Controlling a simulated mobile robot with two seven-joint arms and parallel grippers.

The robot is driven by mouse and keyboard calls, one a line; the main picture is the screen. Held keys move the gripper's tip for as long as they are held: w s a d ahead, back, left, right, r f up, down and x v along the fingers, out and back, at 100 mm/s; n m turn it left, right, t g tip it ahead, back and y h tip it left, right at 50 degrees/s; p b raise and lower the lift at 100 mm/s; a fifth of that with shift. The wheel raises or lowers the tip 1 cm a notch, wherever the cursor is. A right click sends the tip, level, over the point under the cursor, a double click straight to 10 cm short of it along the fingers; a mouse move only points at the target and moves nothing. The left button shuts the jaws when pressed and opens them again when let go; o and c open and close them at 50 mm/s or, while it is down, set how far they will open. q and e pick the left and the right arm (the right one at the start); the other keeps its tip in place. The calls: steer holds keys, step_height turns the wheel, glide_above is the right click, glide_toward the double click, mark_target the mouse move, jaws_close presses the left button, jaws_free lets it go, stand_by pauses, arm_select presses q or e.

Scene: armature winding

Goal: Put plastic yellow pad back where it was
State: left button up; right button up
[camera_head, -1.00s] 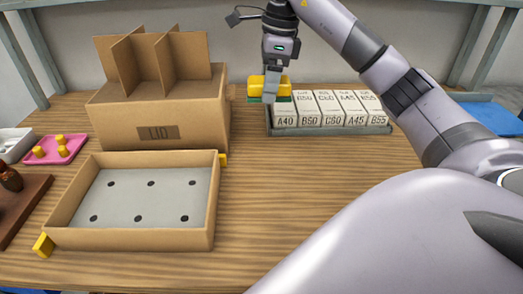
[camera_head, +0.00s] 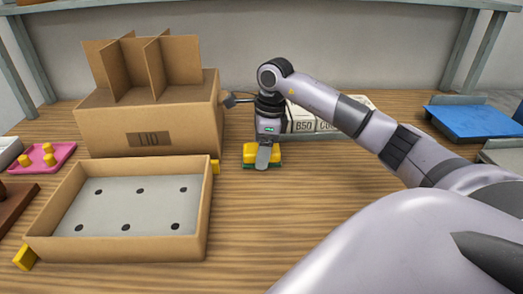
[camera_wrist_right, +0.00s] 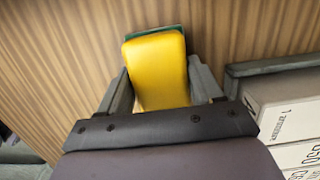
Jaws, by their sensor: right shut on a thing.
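The yellow pad (camera_head: 274,153) has a green underside. It is in my right gripper (camera_head: 263,160), in front of the row of white boxes in the head view. In the right wrist view the yellow pad (camera_wrist_right: 158,68) sits between the two grey fingers, with a green edge (camera_wrist_right: 150,32) at its far end. The gripper is shut on the pad, low over or at the wooden table; I cannot tell whether the pad touches it. My left gripper is not in view.
White labelled boxes (camera_head: 302,127) stand in a grey tray behind my right arm, partly hidden. A cardboard box marked LID (camera_head: 149,139) and a shallow carton (camera_head: 132,254) are at the left. A pink tray (camera_head: 44,162) is far left, a blue tray (camera_head: 474,120) far right. Front centre table is clear.

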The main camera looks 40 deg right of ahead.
steer(key=shift+f, duration=0.15)
steer(key=o, duration=1)
steer(key=r, duration=0.4)
steer(key=d+r+p, duration=0.1)
steer(key=r, duration=0.3)
steer(key=s+r, duration=0.1)
steer(key=r, duration=0.3)
steer(key=shift+s+d+r, duration=0.1)
steer(key=shift+d+r, duration=0.05)
steer(key=shift+d, duration=0.05)
